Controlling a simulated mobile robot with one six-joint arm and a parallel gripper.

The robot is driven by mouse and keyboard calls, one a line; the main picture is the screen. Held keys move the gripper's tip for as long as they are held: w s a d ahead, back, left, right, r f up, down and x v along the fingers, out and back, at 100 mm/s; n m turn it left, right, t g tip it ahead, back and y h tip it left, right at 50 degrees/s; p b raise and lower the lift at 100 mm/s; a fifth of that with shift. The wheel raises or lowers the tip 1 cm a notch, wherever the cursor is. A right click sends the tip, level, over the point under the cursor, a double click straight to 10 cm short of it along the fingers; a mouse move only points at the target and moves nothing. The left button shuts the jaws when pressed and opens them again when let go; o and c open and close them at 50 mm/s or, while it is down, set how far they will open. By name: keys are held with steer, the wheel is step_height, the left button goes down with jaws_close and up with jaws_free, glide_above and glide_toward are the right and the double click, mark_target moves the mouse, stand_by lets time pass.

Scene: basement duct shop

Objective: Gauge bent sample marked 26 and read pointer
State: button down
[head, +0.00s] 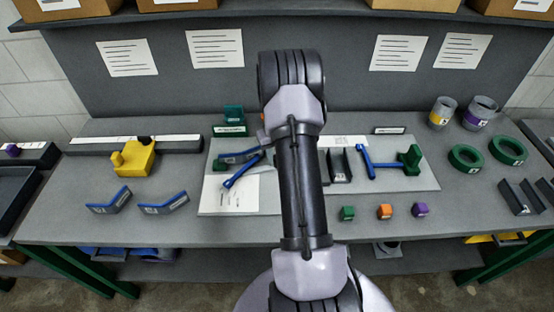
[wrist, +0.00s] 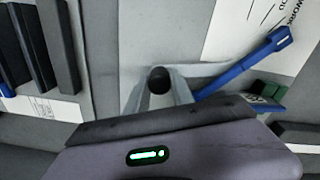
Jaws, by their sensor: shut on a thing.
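My gripper (wrist: 158,98) is shut on a dark round knob (wrist: 160,80), seen between its pale fingers in the wrist view. My arm hides this spot in the head view. A blue pointer arm (wrist: 240,70) runs from close beside the fingers toward a white sheet; it also shows in the head view (head: 240,171). A bent sample with a blue edge (head: 238,157) lies by that pointer, and a blue-edged labelled piece shows there in the wrist view (wrist: 266,102). Two more bent samples (head: 108,201) (head: 163,204) lie on the bench at left. Their marks are too small to read.
A yellow fixture (head: 135,157) stands at left. Right of my arm are dark upright plates (head: 340,164), a second blue arm (head: 368,164) with a green block (head: 410,160), and small coloured cubes (head: 384,211). Green rings (head: 466,158) and grey cups (head: 480,113) stand at far right.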

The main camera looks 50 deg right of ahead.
steer(key=shift+w+d+n, duration=0.45)
steer(key=shift+w+n, duration=0.15)
steer(key=c, duration=1.1)
jaws_free()
step_height(320, 180, up, 17)
steer(key=p, duration=0.4)
steer(key=shift+a+r+p, duration=0.2)
steer(key=shift+a+p, duration=0.05)
steer(key=shift+p, duration=0.05)
steer(key=shift+w, duration=0.1)
